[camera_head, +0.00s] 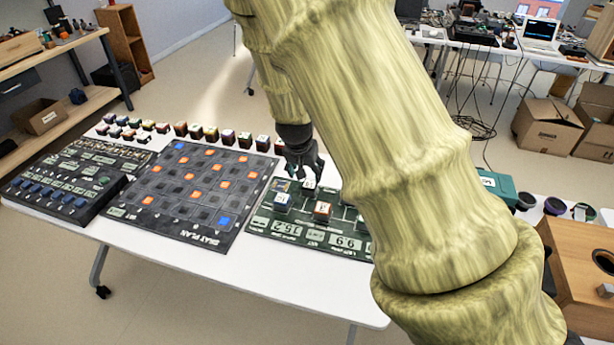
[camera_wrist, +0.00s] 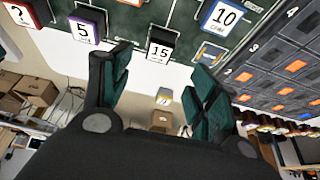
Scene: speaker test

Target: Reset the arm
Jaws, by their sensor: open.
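My gripper (camera_head: 304,166) is at the far edge of the green number board (camera_head: 262,224) in the head view, fingers pointing down. In the wrist view my gripper (camera_wrist: 163,62) is open, its two dark green-padded fingers well apart with nothing held between them. A block marked 15 (camera_wrist: 161,45) shows just beyond the gap between the fingertips. My arm, with a yellow-green bark-like surface, covers the right part of the green board in the head view.
The white table (camera_head: 245,268) also bears a dark checkered board (camera_head: 187,222) and a black console (camera_head: 78,178). A row of small blocks (camera_head: 211,134) runs along the back. A wooden box (camera_head: 575,262) with a round hole is at the right. Cardboard boxes (camera_head: 547,126) sit on the floor.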

